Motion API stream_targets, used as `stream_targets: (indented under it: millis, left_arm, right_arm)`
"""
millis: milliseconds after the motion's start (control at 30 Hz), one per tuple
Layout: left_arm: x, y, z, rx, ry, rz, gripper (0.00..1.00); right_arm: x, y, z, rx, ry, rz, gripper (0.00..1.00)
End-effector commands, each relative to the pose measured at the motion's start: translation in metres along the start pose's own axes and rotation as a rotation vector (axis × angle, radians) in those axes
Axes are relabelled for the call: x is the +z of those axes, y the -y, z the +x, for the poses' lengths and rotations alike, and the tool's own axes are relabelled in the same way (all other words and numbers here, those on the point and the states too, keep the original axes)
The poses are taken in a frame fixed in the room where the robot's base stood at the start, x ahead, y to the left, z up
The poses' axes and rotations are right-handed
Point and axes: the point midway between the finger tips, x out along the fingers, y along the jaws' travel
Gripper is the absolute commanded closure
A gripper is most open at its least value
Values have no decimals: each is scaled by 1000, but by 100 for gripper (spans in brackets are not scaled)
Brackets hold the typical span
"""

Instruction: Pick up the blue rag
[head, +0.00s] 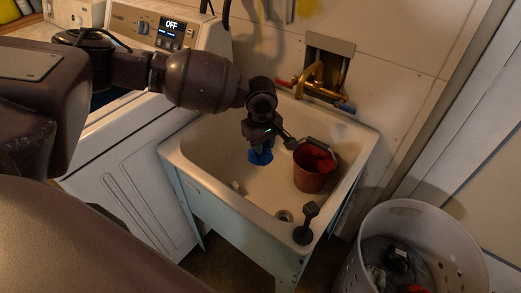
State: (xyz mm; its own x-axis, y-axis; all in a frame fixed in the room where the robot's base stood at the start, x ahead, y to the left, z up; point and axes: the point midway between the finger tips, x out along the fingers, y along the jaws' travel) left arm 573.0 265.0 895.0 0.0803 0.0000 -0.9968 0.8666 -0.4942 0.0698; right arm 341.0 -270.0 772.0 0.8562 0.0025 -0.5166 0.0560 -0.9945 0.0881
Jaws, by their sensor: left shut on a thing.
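The blue rag (261,157) hangs bunched just below my left gripper (260,145), over the left-centre part of the white utility sink (172,157). My left gripper is shut on the rag and covers its upper part. I cannot tell whether the rag's lower end touches the basin. My right gripper is not in view.
A red-brown bucket (310,178) with a red cloth stands in the sink to the right. A black-handled tool (304,229) is at the sink's front edge. A brass faucet (318,84) is behind. A white laundry basket (408,222) stands at lower right, a washer (130,175) at left.

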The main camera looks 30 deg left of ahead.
Motion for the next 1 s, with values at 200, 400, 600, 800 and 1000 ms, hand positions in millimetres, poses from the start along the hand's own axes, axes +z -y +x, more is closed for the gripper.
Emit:
stream_targets:
  millis: [200, 400, 600, 800, 1000]
  left_arm:
    - [-2, -4, -28, 22, -12, 0, 98]
    - [-4, -6, -48, 36, -20, 0, 98]
    - [-5, -8, -66, 48, -27, 0, 98]
    - [-6, -10, -84, 58, -33, 0, 98]
    - [-6, -11, -93, 62, -35, 0, 98]
  right_arm:
    - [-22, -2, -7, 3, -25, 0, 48]
    - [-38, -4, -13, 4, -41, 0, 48]
    - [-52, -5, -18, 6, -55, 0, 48]
    - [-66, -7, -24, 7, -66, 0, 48]
    - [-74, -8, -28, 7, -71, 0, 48]
